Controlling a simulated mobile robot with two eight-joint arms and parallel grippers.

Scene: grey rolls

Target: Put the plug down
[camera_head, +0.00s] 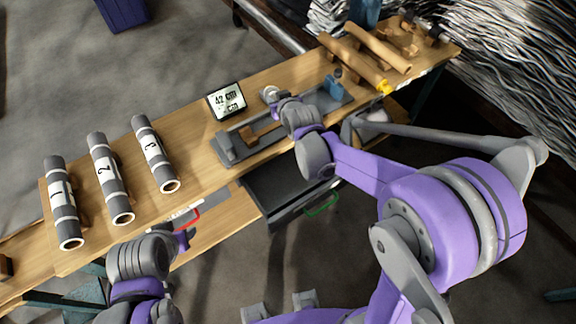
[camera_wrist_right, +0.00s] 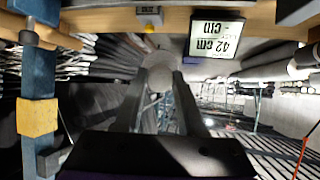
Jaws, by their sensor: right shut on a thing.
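My right gripper (camera_head: 273,99) is over the wooden bench, at the measuring fixture, with its hand partly hiding the fingers. In the right wrist view, the two dark fingers (camera_wrist_right: 158,103) are closed around a rounded grey piece, which I take to be the plug (camera_wrist_right: 160,77). A small pale round part of the plug (camera_head: 269,92) shows at the gripper's tip in the head view. Whether it touches the bench cannot be told. My left gripper (camera_head: 184,236) is low at the bench's front edge, and its fingers are not clear.
Three grey rolls (camera_head: 108,178) marked 1, 2 and 3 lie on the left of the bench (camera_head: 198,113). A display (camera_head: 226,101) reading 42 cm stands by the grey fixture (camera_head: 229,148). Wooden pieces (camera_head: 352,62) lie at the far right. An open dark drawer (camera_head: 288,190) is below.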

